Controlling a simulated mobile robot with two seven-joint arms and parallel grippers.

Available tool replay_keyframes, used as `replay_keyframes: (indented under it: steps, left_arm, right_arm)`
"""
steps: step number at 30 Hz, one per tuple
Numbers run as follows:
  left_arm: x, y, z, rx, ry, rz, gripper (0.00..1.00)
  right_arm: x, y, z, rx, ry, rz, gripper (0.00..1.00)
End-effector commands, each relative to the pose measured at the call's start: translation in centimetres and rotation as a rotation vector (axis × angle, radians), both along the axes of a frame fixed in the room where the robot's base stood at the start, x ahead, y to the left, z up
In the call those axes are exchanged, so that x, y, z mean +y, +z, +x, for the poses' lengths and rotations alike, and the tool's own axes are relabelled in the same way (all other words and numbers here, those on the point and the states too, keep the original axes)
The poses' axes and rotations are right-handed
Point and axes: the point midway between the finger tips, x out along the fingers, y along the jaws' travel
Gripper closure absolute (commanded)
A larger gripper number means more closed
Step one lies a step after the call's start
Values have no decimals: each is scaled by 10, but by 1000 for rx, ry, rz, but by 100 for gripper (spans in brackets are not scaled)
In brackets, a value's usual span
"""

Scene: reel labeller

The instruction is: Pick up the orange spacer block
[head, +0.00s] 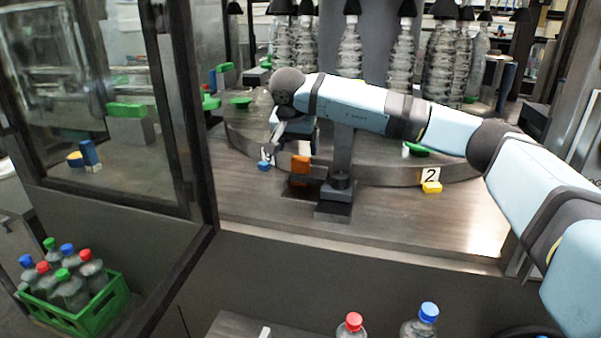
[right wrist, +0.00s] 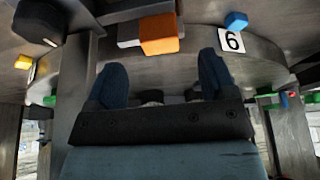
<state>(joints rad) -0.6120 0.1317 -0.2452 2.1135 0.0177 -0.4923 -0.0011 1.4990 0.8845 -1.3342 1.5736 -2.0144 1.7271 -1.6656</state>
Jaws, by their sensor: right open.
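The orange spacer block (head: 301,164) sits at the front edge of the round machine table, just left of the dark upright post in the head view. In the right wrist view the orange block (right wrist: 160,34) is at the top middle, beyond the fingertips and roughly in line with the gap between them. My right gripper (head: 271,150) hangs to the left of the block in the head view. In the right wrist view the right gripper (right wrist: 162,70) has its two blue fingers wide apart with nothing between them. My left gripper is in neither view.
A small blue block (head: 264,165) lies left of the orange one; it also shows in the wrist view (right wrist: 236,21) near a "6" label (right wrist: 231,41). The dark post (head: 341,160) stands close right of the orange block. A yellow block (head: 432,188) lies by a "2" label.

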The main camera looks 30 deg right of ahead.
Motion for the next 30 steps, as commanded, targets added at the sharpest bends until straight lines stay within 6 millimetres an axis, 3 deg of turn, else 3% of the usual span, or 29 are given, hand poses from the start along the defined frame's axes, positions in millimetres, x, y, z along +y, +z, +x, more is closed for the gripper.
replay_keyframes:
  steps: [10, 18, 25, 27, 30]
  left_arm:
    - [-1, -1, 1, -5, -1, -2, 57]
    - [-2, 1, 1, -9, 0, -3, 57]
    - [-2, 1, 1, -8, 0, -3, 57]
    - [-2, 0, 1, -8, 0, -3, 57]
    - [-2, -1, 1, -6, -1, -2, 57]
  right_arm:
    - [-16, -41, 13, 2, -1, 0, 22]
    - [-18, -45, 14, 0, 0, 0, 22]
    - [-17, -44, 14, 0, 0, 0, 75]
    - [-17, -44, 14, 0, 0, 0, 82]
    - [-17, -44, 14, 0, 0, 0, 82]
